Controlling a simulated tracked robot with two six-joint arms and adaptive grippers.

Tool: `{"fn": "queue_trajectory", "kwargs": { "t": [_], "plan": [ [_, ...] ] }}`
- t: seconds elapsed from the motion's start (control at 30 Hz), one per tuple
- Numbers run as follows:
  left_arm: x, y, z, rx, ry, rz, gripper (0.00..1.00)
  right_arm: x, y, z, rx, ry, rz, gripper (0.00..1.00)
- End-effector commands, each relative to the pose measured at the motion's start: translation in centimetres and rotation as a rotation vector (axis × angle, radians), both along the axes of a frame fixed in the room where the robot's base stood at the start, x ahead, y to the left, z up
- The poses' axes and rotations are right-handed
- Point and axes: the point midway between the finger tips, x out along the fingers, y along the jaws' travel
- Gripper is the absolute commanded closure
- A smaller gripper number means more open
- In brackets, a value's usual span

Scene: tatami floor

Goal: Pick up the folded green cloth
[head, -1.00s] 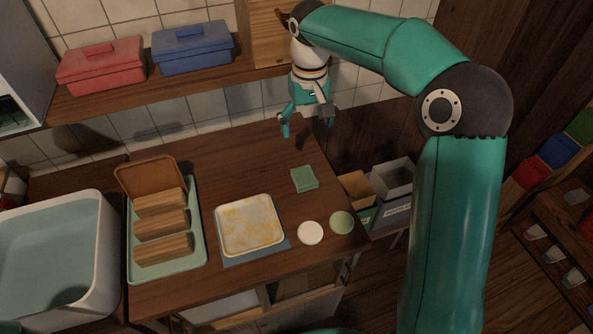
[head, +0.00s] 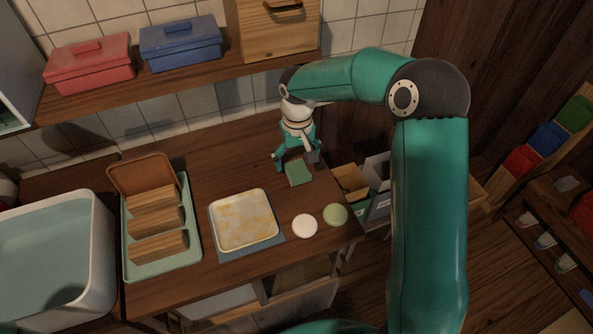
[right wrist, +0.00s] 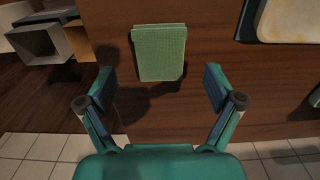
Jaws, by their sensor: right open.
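The folded green cloth (head: 298,173) lies flat on the wooden counter, near its right end. It also shows in the right wrist view (right wrist: 159,55), in front of the fingertips and between their lines. My right gripper (head: 296,162) is open and empty, above and just behind the cloth in the head view. In the right wrist view the fingers of the right gripper (right wrist: 159,88) are spread wider than the cloth and do not touch it. My left gripper is not in view.
A stained tray (head: 244,246) on a blue mat, a white disc (head: 305,226) and a green disc (head: 335,215) lie in front of the cloth. A green tray with wooden blocks (head: 189,262) stands left. A shelf (head: 100,108) overhangs behind. Boxes (head: 379,205) stand beyond the counter's right edge.

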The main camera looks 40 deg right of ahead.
Motion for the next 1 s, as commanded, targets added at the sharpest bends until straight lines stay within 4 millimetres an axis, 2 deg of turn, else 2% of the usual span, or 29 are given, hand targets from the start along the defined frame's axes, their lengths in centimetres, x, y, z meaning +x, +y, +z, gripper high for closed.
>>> {"fn": "queue_trajectory", "kwargs": {
  "t": [0.2,0.5,0.83,1.0],
  "plan": [
    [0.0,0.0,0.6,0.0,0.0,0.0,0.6,-0.1,0.1,-2.8,0.0,0.003,0.0,0.08],
    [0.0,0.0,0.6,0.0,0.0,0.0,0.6,-0.1,0.1,-3.3,0.0,0.001,-0.001,0.1],
    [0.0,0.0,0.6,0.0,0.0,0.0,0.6,-0.1,0.0,-3.2,0.0,0.001,-0.001,0.65],
    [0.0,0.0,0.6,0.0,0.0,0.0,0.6,-0.1,0.0,-3.2,0.0,0.001,-0.001,0.68]
  ]
}}
